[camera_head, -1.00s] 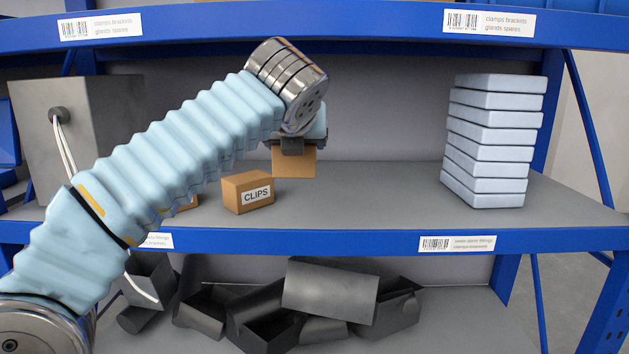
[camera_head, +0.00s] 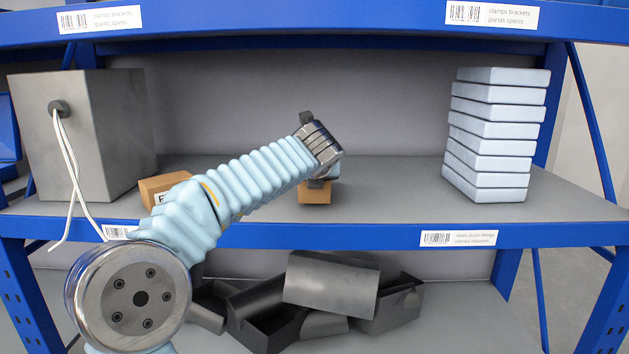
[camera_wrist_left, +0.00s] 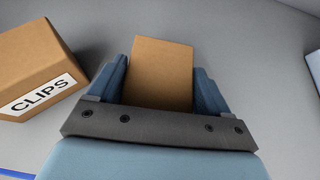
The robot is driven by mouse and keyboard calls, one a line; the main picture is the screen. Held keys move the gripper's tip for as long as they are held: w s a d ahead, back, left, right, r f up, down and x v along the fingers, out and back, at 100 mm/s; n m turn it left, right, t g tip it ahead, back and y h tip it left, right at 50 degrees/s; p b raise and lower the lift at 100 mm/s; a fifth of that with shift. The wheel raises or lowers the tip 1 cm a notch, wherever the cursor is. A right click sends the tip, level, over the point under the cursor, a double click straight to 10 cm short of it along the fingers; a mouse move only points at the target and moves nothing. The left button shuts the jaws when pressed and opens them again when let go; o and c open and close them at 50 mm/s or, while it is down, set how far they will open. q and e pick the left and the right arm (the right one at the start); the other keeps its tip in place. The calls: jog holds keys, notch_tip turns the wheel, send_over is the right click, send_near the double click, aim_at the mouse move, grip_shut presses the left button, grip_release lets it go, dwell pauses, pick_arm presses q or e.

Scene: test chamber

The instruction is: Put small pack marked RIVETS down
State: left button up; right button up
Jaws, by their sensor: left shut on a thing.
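My left gripper (camera_wrist_left: 161,85) is shut on a small brown pack (camera_wrist_left: 162,72), with one finger on each side of it. In the head view the gripper (camera_head: 317,184) is low over the middle shelf (camera_head: 390,195), and the pack (camera_head: 314,193) shows below it. I cannot tell whether the pack touches the shelf. No marking on it is visible, so I cannot read RIVETS. My right gripper is not in view.
A grey cabinet (camera_head: 80,140) with white cables is at far left. A stack of several pale blue slabs (camera_head: 495,135) is at right. Shelf between pack and stack is clear.

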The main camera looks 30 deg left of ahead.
pick_arm(q)
jog(key=shift+s+f, duration=0.1)
jog(key=shift+f, duration=0.35)
jog(key=o, duration=1.2)
jog(key=shift+f, duration=0.1)
jog(key=v, duration=1.2)
jog(key=shift+d, duration=0.1)
